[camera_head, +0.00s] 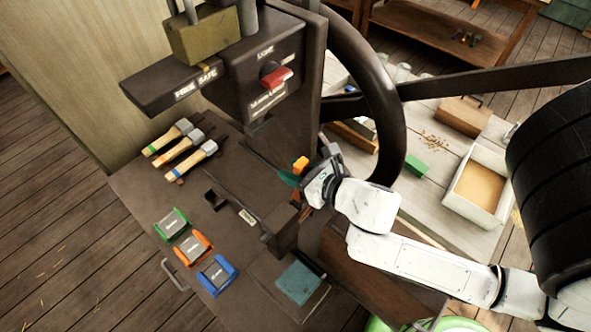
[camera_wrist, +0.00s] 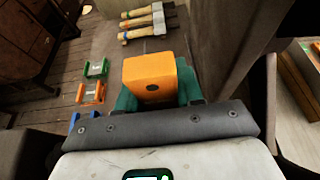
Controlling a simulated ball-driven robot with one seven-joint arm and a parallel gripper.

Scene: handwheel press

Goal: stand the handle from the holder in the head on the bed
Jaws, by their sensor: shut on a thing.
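My gripper (camera_head: 293,174) is over the dark press bed (camera_head: 228,232), beside the handwheel. It is shut on an orange block (camera_head: 300,164). In the wrist view the orange block (camera_wrist: 152,78) stands between the teal fingers, with a dark oval spot on its near face. I cannot tell whether it is part of the handle; its lower end is hidden. A small dark block (camera_head: 214,199) sits on the bed left of my gripper; I cannot tell whether it is the head. Green (camera_head: 170,224), orange (camera_head: 193,247) and blue (camera_head: 217,274) cradles stand at the front left.
Several wooden-handled tools (camera_head: 180,148) with coloured bands lie at the bed's back left. The big handwheel (camera_head: 385,90) is close to my gripper. A control box (camera_head: 262,72) with a red switch overhangs the bed. A pale bench (camera_head: 428,205) stands to the right.

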